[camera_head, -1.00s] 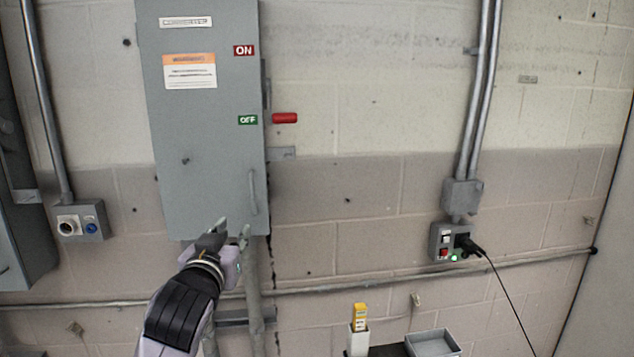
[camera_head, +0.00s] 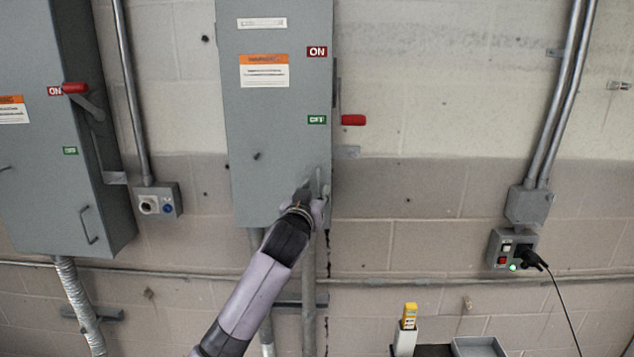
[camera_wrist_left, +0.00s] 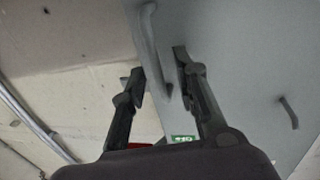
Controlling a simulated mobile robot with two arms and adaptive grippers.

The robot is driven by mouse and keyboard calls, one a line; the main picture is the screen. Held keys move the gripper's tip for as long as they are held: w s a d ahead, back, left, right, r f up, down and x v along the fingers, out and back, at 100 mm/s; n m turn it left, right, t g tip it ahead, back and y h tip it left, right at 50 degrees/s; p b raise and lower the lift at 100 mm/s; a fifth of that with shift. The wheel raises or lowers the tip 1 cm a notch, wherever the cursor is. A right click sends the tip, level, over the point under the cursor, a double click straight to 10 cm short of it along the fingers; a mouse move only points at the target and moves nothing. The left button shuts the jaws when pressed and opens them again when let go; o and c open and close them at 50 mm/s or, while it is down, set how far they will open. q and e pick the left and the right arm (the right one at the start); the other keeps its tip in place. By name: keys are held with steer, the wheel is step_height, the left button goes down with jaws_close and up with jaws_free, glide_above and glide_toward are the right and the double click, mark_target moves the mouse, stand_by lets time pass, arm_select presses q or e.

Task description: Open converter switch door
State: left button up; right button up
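A tall grey switch box (camera_head: 275,130) with a closed door hangs mid-wall. Its red lever (camera_head: 353,120) is level with the green OFF label (camera_head: 317,120). My left gripper (camera_head: 313,190) is at the lower right of the door, over the door handle, which it mostly hides in the head view. In the left wrist view, the open fingers (camera_wrist_left: 160,68) stand on either side of the grey door handle (camera_wrist_left: 149,30). I cannot tell whether they touch it. The OFF label also shows there (camera_wrist_left: 183,138). My right gripper is not in view.
A second grey switch box (camera_head: 50,190) at the left has its red lever (camera_head: 75,88) by ON. A small socket box (camera_head: 158,203) sits between the boxes. A plugged-in control box (camera_head: 511,250), yellow tool (camera_head: 409,317) and grey tray (camera_head: 478,346) are at the right.

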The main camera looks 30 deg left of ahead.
arm_select(q)
steer(key=shift+x, duration=1.05)
steer(key=shift+d, duration=0.1)
steer(key=shift+s, duration=0.1)
steer(key=shift+c, duration=0.5)
jaws_close()
